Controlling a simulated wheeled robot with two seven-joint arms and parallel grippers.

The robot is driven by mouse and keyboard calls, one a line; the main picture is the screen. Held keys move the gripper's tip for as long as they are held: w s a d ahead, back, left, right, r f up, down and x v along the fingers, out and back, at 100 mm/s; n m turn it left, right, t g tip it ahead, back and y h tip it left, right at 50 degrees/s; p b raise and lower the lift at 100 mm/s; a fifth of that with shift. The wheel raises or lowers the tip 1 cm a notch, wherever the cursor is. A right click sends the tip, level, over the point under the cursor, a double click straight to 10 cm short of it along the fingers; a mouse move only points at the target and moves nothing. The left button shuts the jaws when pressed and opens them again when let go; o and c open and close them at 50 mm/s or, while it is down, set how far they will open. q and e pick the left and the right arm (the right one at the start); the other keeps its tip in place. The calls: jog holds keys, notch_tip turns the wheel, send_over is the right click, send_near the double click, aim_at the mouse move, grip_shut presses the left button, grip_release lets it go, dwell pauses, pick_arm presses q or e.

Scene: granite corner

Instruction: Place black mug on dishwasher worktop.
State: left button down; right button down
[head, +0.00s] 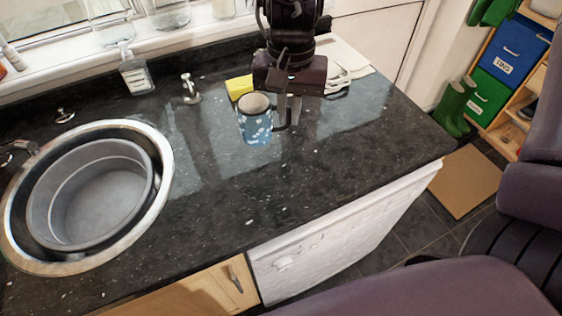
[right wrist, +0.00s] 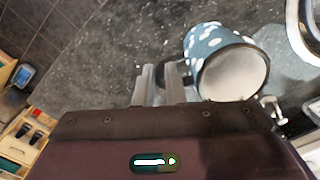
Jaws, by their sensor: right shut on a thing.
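A blue mug with white spots (head: 254,127) is at the middle of the dark worktop (head: 330,150) in the head view. I see no all-black mug; this one has a dark handle. My right gripper (head: 289,112) comes down from the top and is shut on the handle, at the mug's right side. In the right wrist view the mug (right wrist: 212,48) lies right of the fingers (right wrist: 162,80), its pale inside showing. I cannot tell whether its base touches the worktop. The white dishwasher front (head: 335,240) is below the worktop. My left gripper is out of view.
A yellow sponge (head: 239,87) is just behind the mug, and pale flat items (head: 345,62) lie behind the gripper. A sink with a grey bowl (head: 90,190) is at left. A small tap (head: 190,89) and soap bottle (head: 136,75) stand behind. The worktop's front right is clear.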

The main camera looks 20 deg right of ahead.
jog(key=shift+f+b, duration=0.55)
jog(key=shift+f, duration=5.95)
jog(key=shift+w+f, duration=0.1)
jog(key=shift+f, duration=0.2)
jog(key=shift+f, duration=0.15)
jog(key=c, duration=1.5)
grip_release()
